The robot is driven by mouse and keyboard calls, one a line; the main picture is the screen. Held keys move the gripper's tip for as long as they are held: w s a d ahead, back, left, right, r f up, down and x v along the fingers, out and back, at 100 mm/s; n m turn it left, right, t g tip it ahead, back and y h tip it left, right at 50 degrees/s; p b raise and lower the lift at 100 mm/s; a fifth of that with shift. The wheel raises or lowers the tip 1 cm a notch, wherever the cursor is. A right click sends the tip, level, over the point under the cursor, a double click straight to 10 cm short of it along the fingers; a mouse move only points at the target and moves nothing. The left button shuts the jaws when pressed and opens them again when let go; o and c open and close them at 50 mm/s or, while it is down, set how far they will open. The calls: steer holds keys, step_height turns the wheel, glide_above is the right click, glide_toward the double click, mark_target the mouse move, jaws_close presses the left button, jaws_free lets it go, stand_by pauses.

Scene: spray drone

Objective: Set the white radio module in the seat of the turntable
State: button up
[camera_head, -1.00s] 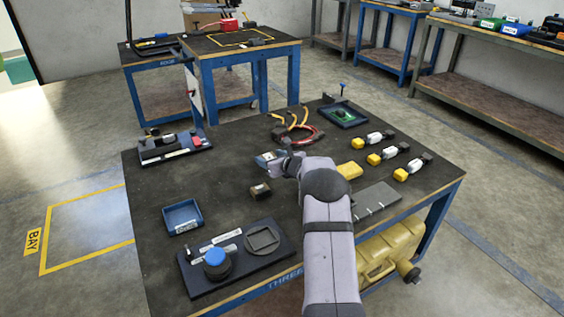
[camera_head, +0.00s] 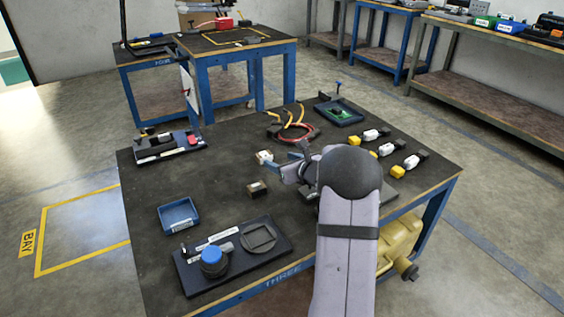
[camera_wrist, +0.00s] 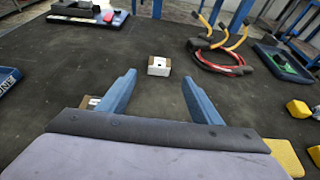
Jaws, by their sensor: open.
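The white radio module (camera_head: 264,156), a small whitish box with a dark mark on its front, sits on the black tabletop near its middle; it also shows in the wrist view (camera_wrist: 158,68). My gripper (camera_head: 290,156) is open and empty to the right of the module in the head view. In the wrist view the module lies ahead of the gap between my blue fingers (camera_wrist: 159,79), apart from both. The turntable (camera_head: 258,237), a grey disc with a square seat, is on a black base plate at the table's front; the seat looks empty.
A blue-capped round part (camera_head: 211,262) stands beside the turntable. A small dark block (camera_head: 258,189) lies in front of the module. A blue tray (camera_head: 179,216) is at left. Red and yellow cables (camera_head: 293,130) lie behind; yellow-and-white parts (camera_head: 392,148) stand at right.

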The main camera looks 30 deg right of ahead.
steer(key=shift+o, duration=0.3)
steer(key=shift+a+r, duration=0.1)
steer(key=shift+a, duration=0.05)
steer(key=shift+w+a+r+n+y+p, duration=0.2)
steer(key=shift+w+a+r+p, duration=0.1)
steer(key=shift+w+a, duration=0.25)
steer(key=shift+w+a+r+n+y+p, duration=0.2)
steer(key=shift+w+a+r+p, duration=0.1)
steer(key=shift+w+a, duration=0.2)
steer(key=w+d+r, duration=0.2)
steer(key=w+r, duration=0.2)
steer(key=b, duration=0.6)
glide_toward(265, 155)
steer(key=w, duration=0.1)
steer(key=f, duration=0.1)
steer(key=w, duration=0.1)
steer(key=shift+w+a+f+m+h, duration=0.3)
steer(key=shift+w+m+h, duration=0.05)
steer(key=shift+m+h, duration=0.05)
steer(key=shift+w+r+p, duration=0.2)
steer(key=shift+w+p, duration=0.1)
steer(key=shift+p, duration=0.1)
steer(key=shift+w+f, duration=0.25)
steer(key=shift+w, duration=0.25)
